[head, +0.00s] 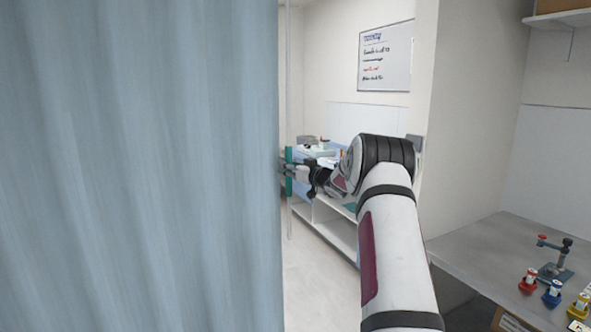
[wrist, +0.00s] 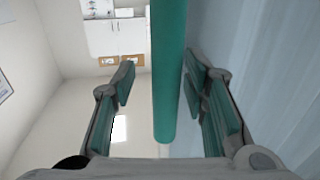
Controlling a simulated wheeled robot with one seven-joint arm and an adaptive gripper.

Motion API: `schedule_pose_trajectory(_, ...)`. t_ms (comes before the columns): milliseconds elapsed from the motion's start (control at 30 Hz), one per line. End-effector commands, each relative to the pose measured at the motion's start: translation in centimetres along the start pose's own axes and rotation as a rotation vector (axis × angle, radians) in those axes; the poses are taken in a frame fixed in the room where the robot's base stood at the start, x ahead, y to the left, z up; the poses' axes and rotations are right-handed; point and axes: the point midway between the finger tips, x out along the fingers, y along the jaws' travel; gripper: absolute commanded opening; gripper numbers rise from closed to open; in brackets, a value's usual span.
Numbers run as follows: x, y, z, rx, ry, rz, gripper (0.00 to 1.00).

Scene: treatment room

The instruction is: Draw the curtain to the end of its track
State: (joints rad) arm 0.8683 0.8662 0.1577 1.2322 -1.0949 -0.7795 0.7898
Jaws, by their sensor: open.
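The blue-grey curtain (head: 140,170) hangs in folds over the left half of the head view, and it shows along the right side of the wrist view (wrist: 270,60). A teal grip (head: 289,172) sits on a thin upright rod at the curtain's right edge. In the wrist view the teal grip (wrist: 168,75) runs between the two fingers, nearer the right finger. My gripper (head: 302,176) is open around the grip, and a gap shows on the left-finger side. I cannot tell whether the right finger touches it. The curtain's track is out of view.
A shelf unit (head: 335,230) with items on top stands behind my gripper, below a whiteboard (head: 386,57). A grey counter (head: 490,250) at the right holds a small stand (head: 556,262) and several small bottles. Bare floor (head: 315,290) shows beside the curtain.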

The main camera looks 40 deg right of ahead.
Motion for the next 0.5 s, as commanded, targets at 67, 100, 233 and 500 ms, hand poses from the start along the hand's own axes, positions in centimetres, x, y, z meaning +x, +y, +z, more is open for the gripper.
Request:
schedule_pose_trajectory(67,-0.6,0.1,0.0,0.0,0.0,0.001,0.41)
schedule_pose_trajectory(100,-1.0,0.1,-0.1,0.0,0.0,0.001,0.41)
schedule_pose_trajectory(233,-3.0,0.1,-0.1,0.0,-0.001,0.002,0.41)
schedule_pose_trajectory(500,-8.5,0.2,0.0,0.001,-0.001,0.004,0.41)
